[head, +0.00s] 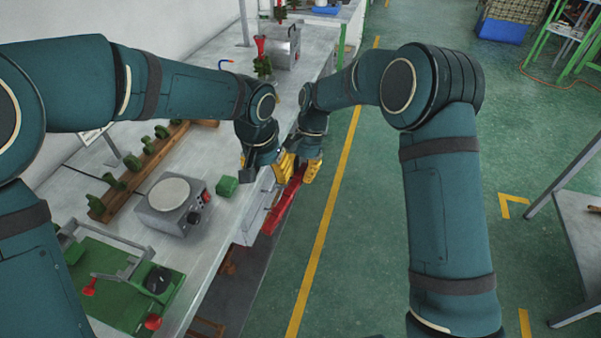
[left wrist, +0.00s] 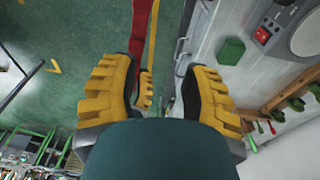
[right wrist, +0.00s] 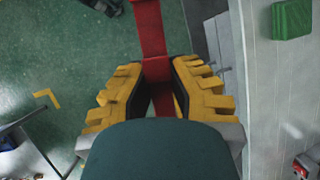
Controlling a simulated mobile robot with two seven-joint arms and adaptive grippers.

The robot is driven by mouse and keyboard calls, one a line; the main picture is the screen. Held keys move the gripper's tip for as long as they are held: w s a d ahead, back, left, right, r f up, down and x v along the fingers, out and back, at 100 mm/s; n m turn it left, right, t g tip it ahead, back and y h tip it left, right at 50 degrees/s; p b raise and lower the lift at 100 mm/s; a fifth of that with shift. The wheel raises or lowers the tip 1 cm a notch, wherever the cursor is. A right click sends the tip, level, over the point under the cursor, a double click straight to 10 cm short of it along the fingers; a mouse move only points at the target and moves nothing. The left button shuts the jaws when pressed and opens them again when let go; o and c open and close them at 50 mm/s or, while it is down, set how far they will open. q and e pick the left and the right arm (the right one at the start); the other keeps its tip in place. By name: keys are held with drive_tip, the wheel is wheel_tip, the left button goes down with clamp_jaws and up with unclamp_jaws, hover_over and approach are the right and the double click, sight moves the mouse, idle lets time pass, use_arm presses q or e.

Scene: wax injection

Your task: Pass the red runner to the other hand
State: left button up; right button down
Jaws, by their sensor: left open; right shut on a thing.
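The red runner (head: 280,208) is a long red bar hanging at a slant beside the bench's front edge in the head view. My right gripper (head: 310,172) is shut on it; the right wrist view shows the runner (right wrist: 150,35) between the yellow fingers (right wrist: 157,72). My left gripper (head: 282,166) is open, close beside the right one. In the left wrist view the runner (left wrist: 139,38) and a yellow finger of my right gripper show beyond the gap between the open left fingers (left wrist: 163,80). Whether the runner lies between the left fingers is unclear.
The bench (head: 225,205) on the left carries a green block (head: 227,186), a grey hot plate (head: 172,206), a wooden rack (head: 135,172) with green pieces and a green clamp fixture (head: 120,285). The floor to the right is clear up to another table (head: 585,225).

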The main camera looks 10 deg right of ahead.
use_arm(q)
drive_tip(key=a+f+n+h, duration=0.2)
drive_tip(key=a+f, duration=0.2)
drive_tip(key=f, duration=0.4)
drive_tip(key=s+a+f+n, duration=0.3)
drive_tip(key=s+a+f, duration=0.1)
drive_tip(key=s+f, duration=0.3)
drive_tip(key=s+a+f+n+t+h, duration=0.1)
drive_tip(key=s+a+f+n, duration=0.1)
drive_tip(key=s+a+f, duration=0.2)
drive_tip(key=s+f, duration=0.3)
drive_tip(key=f, duration=0.4)
drive_tip(key=shift+s+f+n, duration=0.15)
drive_tip(key=shift+f+n, duration=0.05)
drive_tip(key=shift+n, duration=0.2)
drive_tip(key=shift+r, duration=0.15)
